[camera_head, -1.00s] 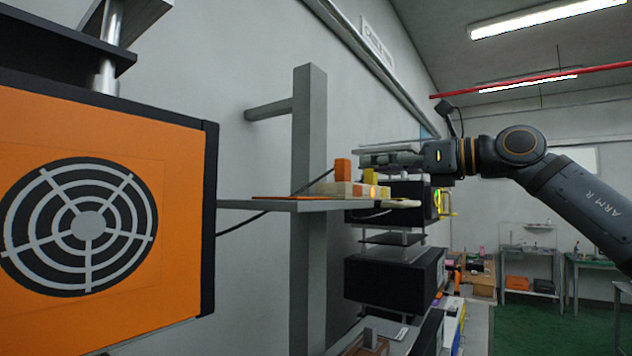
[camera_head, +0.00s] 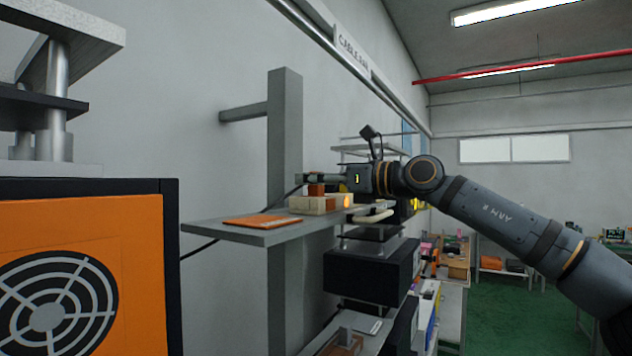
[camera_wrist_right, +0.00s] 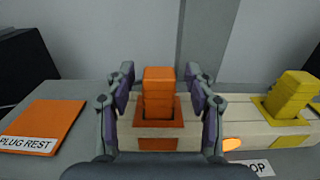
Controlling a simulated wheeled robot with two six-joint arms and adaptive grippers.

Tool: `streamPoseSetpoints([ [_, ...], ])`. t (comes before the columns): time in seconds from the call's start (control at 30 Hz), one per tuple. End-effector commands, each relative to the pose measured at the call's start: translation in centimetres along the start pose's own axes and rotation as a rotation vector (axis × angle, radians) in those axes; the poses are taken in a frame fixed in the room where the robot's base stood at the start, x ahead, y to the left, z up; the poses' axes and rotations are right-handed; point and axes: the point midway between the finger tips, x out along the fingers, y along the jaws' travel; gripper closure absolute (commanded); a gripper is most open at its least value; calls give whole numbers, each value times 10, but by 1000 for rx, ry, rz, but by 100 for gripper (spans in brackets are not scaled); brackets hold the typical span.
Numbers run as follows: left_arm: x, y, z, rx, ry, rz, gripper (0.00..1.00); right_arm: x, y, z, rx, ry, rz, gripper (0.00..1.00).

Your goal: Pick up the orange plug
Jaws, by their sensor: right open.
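The orange plug (camera_wrist_right: 158,88) stands upright in an orange-rimmed socket on a cream block (camera_wrist_right: 185,127) in the right wrist view. It also shows in the head view (camera_head: 316,191), partly covered by my gripper. My right gripper (camera_wrist_right: 160,84) is open, with one finger on each side of the plug. Gaps show between the fingers and the plug, so it does not look gripped. In the head view the right gripper (camera_head: 312,178) reaches in from the right at the plug's top. My left gripper is not in view.
A yellow plug (camera_wrist_right: 290,95) stands on the block to the right. An orange pad labelled PLUG REST (camera_wrist_right: 42,122) lies on the grey shelf (camera_head: 210,229) to the left. A grey post (camera_head: 284,120) rises behind. An orange-fronted box (camera_head: 130,250) is at the left.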

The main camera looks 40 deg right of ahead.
Motion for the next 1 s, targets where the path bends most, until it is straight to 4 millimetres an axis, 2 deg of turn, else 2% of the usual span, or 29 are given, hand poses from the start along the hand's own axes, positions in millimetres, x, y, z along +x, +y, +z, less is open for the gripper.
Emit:
streamPoseSetpoints([
  [0.1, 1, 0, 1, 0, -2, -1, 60, 0, 0, -1, 0, 0, 0, 45],
  [0.5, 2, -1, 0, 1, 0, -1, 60, -1, 0, -1, 0, 0, 0, 100],
  [0.77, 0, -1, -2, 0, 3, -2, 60, -1, 0, 2, 0, 0, -1, 100],
  [0.87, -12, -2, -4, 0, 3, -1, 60, -1, -1, 16, 0, 1, -2, 100],
  [1.0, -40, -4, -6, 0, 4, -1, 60, -1, -1, 54, -1, 2, -5, 100],
])
